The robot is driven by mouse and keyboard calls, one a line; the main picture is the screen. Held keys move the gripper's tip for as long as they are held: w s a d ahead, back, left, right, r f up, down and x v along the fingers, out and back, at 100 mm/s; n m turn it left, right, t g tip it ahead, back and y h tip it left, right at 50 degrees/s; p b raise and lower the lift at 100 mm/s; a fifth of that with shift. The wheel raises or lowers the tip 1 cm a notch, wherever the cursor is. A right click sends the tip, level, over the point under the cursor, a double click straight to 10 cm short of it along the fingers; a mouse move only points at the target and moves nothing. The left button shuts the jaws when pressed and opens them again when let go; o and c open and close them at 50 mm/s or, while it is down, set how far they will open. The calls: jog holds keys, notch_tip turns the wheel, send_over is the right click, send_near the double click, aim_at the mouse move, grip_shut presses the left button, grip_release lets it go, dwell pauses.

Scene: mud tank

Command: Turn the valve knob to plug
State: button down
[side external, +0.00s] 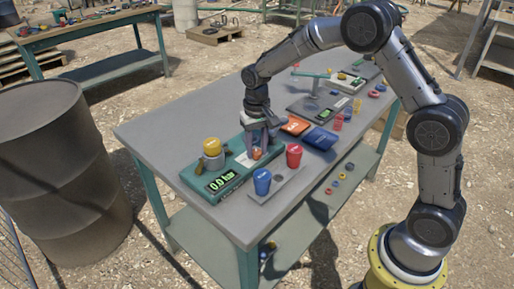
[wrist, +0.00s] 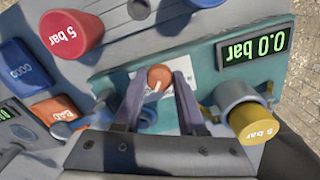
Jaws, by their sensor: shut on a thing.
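The valve knob (wrist: 159,77) is a small round orange-red knob with a white pointer line, standing over a white label plate on a teal panel (wrist: 209,86). Its line points down and slightly left in the wrist view. It also shows as an orange spot low between the fingers in the side view (side external: 256,154). My gripper (wrist: 160,82) points down with one finger on each side of the knob, shut on it. In the side view, my gripper (side external: 261,146) stands over the panel. The label's words are mostly hidden.
A yellow cap (side external: 212,146) on a grey fitting and a display reading 0.0 bar (side external: 223,181) sit left of my gripper. A red cup (side external: 294,155) and blue cup (side external: 262,181) stand close in front. Orange (side external: 295,125) and blue pads (side external: 320,138) lie right.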

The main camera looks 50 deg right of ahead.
aim_at(256, 152)
jog(key=shift+w+r+m, duration=0.1)
jog(key=shift+m, duration=1)
jog(key=shift+c, duration=2.4)
grip_release()
notch_tip(256, 152, up, 14)
